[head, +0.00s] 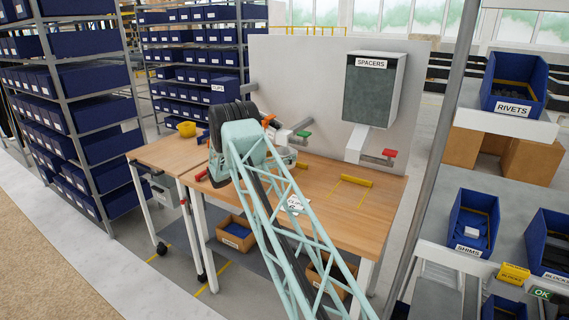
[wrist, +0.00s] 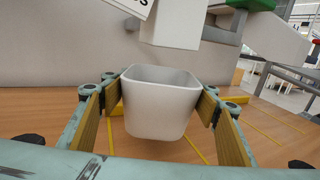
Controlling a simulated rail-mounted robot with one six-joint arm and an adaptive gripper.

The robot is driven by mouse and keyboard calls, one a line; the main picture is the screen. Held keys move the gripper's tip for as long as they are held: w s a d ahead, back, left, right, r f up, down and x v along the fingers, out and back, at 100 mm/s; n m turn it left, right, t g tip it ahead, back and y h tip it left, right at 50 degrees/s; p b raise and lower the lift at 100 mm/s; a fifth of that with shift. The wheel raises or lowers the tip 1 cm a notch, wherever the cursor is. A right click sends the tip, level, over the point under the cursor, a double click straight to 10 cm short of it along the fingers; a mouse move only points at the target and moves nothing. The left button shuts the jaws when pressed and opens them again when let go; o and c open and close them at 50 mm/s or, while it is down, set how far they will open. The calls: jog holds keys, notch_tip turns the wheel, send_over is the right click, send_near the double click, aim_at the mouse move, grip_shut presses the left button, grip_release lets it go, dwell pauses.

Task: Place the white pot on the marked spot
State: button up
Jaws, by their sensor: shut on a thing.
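The white pot (wrist: 160,108) is a tapered, open-topped cup, upright in the middle of the wrist view. My gripper (wrist: 161,95) is shut on it, with a wood-coloured finger pad against each side. The pot appears above the wooden tabletop (wrist: 70,110), though its exact height is hard to tell. Yellow lines (wrist: 197,150) on the tabletop show below and beside the pot. In the head view, yellow marking lines (head: 362,198) lie on the right part of the workbench (head: 385,200). My arm hides most of the gripper and pot there.
A white back panel (head: 300,80) rises behind the bench, with a SPACERS box (head: 374,90) and dispenser chutes with green and red ends. A yellow bar (head: 356,181) lies near the marking. Shelves of blue bins stand left, and a RIVETS bin (head: 514,82) right.

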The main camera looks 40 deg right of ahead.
jog(key=shift+f, duration=0.1)
jog(key=shift+f+b, duration=0.45)
jog(key=shift+f, duration=1.2)
jog(key=shift+f, duration=0.2)
jog(key=o, duration=0.9)
jog(key=shift+r, duration=0.1)
jog(key=shift+r, duration=0.15)
jog(key=shift+w+a+p, duration=0.15)
jog(key=shift+a+p, duration=0.25)
jog(key=shift+a, duration=2.6)
jog(key=shift+w+a+p, duration=0.15)
jog(key=shift+a+p, duration=0.2)
jog(key=shift+a, duration=2.65)
jog(key=shift+r, duration=0.1)
